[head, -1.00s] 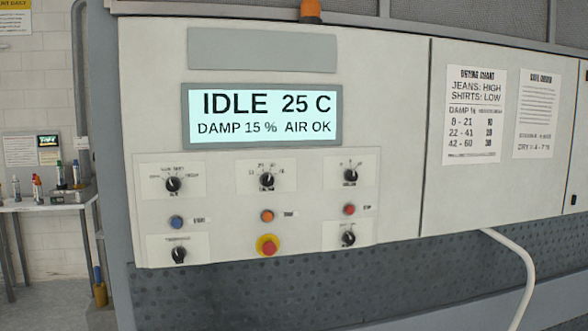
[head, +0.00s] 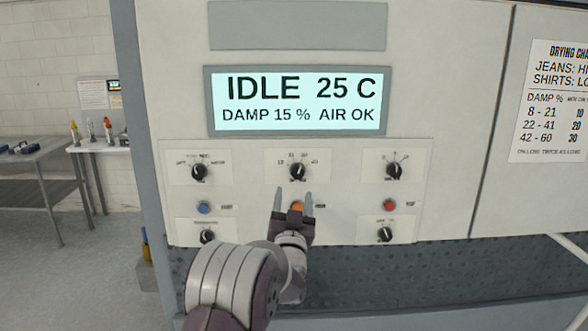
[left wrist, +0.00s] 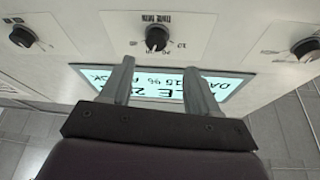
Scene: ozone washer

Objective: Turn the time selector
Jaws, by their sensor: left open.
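The time selector (head: 297,171) is a black round knob with a pale pointer line, in the middle of the panel's top row. In the left wrist view the time selector (left wrist: 157,38) sits on a white label plate, just beyond the fingertips. My left gripper (head: 293,194) is open and empty, in front of the panel and slightly below the knob in the head view. In the left wrist view its two fingers (left wrist: 158,58) point toward the knob with a gap between them. Contact with the knob does not show. My right gripper is not in view.
Other black knobs sit left (head: 199,172) and right (head: 394,170) of the selector. A blue button (head: 204,208), an orange button (head: 297,206) and a red button (head: 389,205) lie below. The display (head: 298,101) reads IDLE 25 C. My arm covers the panel's lower middle.

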